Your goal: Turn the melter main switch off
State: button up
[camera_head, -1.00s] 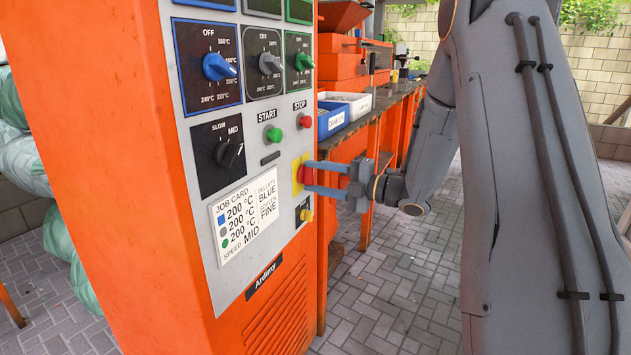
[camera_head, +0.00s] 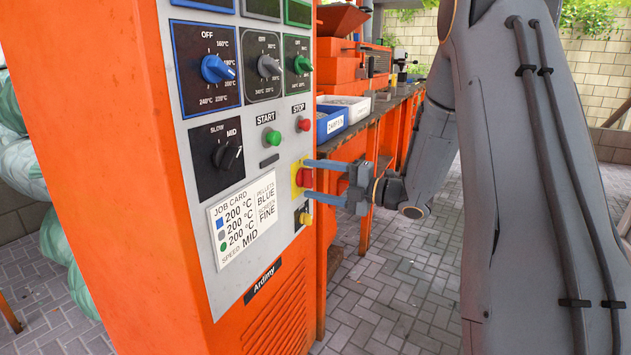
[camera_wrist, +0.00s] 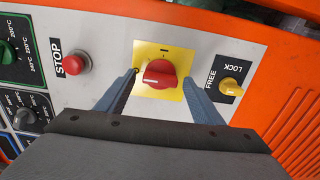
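The melter main switch is a red rotary knob (camera_wrist: 159,74) on a yellow plate (camera_wrist: 170,48); its handle looks roughly crosswise in the wrist view. In the head view the red knob (camera_head: 304,178) sits low on the right edge of the grey control panel (camera_head: 262,209). My gripper (camera_wrist: 161,90) is open, with one blue-grey finger on either side of the knob. The fingertips reach the plate's lower corners in the wrist view, and a gap shows between each finger and the knob. In the head view my gripper (camera_head: 308,179) points left at the switch.
A yellow FREE/LOCK knob (camera_wrist: 231,87) is beside the right finger, and the red STOP button (camera_wrist: 77,63) lies left. The green START button (camera_head: 272,137), dials and a job card (camera_head: 243,221) fill the panel. A bench with bins (camera_head: 331,122) stands behind.

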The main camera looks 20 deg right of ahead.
jog(key=shift+s, duration=0.1)
jog(key=v, duration=0.7)
jog(key=shift+s+d+p, duration=0.15)
jog(key=shift+d+p, duration=0.15)
jog(key=shift+p, duration=0.05)
